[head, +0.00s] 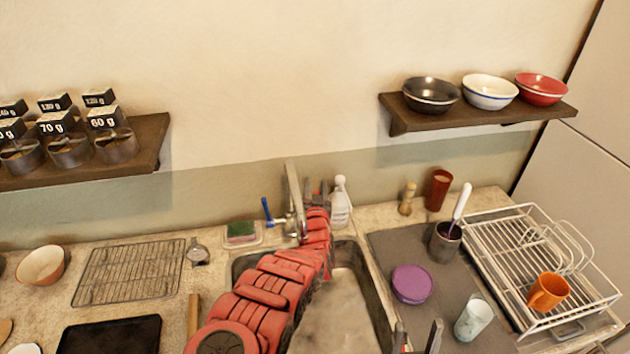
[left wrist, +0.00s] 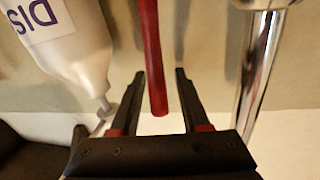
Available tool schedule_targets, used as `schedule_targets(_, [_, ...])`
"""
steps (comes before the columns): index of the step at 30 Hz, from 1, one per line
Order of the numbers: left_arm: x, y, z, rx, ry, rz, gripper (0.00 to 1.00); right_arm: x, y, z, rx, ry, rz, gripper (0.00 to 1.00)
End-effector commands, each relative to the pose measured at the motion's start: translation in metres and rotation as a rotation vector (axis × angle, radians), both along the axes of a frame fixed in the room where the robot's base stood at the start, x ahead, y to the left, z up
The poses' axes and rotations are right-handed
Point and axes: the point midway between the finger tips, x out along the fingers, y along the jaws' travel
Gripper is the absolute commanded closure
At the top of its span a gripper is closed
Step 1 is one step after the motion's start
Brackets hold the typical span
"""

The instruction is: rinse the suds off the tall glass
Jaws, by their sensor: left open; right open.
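The tall glass (head: 474,320), pale and cloudy, stands on the dark mat right of the sink; I cannot make out suds clearly. The chrome faucet (head: 293,195) rises behind the sink and shows as a shiny post in the left wrist view (left wrist: 258,80). My left gripper (head: 316,188) is open beside the faucet, its arm across the sink. In the left wrist view a red rod (left wrist: 149,55) reaches between its open fingers (left wrist: 158,95), apparently untouched. My right gripper (head: 418,338) is open and empty at the bottom edge, left of the glass.
A white bottle (head: 340,205) stands close right of my left gripper. The sink (head: 374,300) is partly hidden by my left arm. A purple lid (head: 411,284), a utensil cup (head: 444,243) and a dish rack (head: 590,265) with an orange mug (head: 547,292) are at the right.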

Motion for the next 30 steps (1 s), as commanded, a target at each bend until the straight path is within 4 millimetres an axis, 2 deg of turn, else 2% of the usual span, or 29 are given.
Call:
schedule_targets(4, [0.0000, -0.0003, 0.0002, 0.000, 0.000, 0.000, 0.54, -0.0001, 0.0000, -0.0002, 0.000, 0.000, 0.000, 0.41])
schedule_targets(12, [0.0001, 0.0000, 0.0000, 0.000, 0.000, 0.000, 1.00, 0.0000, 0.0000, -0.0001, 0.000, 0.000, 0.000, 0.41])
schedule_targets(30, [0.0000, 0.0000, -0.0003, 0.000, 0.001, 0.000, 1.00, 0.0000, 0.0000, -0.0001, 0.000, 0.000, 0.000, 0.41])
